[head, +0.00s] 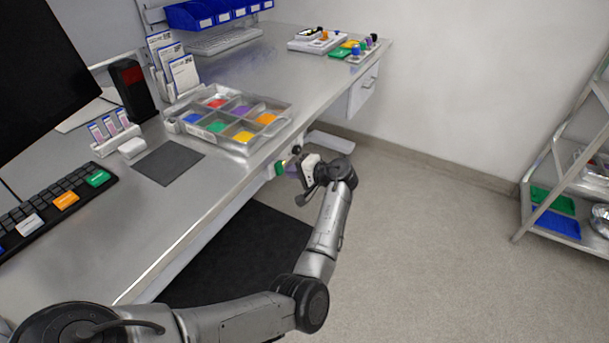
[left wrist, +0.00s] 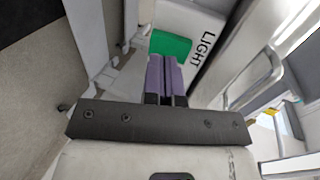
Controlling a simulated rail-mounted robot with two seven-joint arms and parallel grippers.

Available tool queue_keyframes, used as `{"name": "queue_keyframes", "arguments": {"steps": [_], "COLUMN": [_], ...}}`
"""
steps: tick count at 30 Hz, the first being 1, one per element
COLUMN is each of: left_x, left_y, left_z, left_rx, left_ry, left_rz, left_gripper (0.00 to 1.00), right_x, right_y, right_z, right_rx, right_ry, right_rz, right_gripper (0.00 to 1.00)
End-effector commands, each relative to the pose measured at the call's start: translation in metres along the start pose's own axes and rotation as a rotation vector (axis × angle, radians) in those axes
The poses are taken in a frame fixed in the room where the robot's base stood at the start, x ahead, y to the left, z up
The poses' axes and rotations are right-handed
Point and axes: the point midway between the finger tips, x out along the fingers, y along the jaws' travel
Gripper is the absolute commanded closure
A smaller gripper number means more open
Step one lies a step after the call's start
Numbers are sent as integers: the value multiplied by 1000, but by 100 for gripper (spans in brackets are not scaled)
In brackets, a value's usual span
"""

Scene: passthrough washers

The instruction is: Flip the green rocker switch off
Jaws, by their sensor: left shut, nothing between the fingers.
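The green rocker switch (left wrist: 170,45) sits on a white housing marked LIGHT (left wrist: 203,50) in the left wrist view. In the head view the green switch (head: 279,168) shows small at the front edge of the bench. My left gripper (head: 289,167) is at the bench front, right beside the switch. Its purple fingers (left wrist: 163,62) are shut together with nothing between them. Their tips overlap the lower edge of the green rocker in the wrist view; I cannot tell whether they touch it. My right gripper is not in view.
The metal bench (head: 225,170) carries a sorting tray (head: 285,105) with coloured compartments, close above the switch. A metal handle (left wrist: 255,80) stands to the right of the fingers in the wrist view. The floor (head: 420,240) to the right is open up to a shelf rack (head: 560,225).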

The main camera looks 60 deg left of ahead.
Motion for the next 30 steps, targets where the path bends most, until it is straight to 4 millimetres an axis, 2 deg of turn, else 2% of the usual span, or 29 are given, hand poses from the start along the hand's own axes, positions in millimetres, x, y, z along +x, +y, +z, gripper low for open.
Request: {"name": "queue_keyframes", "arguments": {"steps": [6, 19, 26, 30], "left_x": [15, 17, 31, 28], "left_y": [0, 0, 7, 3], "left_z": [0, 0, 0, 0], "left_rx": [0, 0, 5, -1], "left_ry": [0, 0, -1, -3], "left_rz": [0, -2, -186, -166], "left_gripper": [100, 100, 100, 100], "right_x": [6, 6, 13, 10], "right_y": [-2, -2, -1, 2], "right_z": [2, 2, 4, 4], "right_rx": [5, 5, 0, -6], "right_ry": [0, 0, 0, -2], "right_rz": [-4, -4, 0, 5], "right_gripper": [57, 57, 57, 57]}}
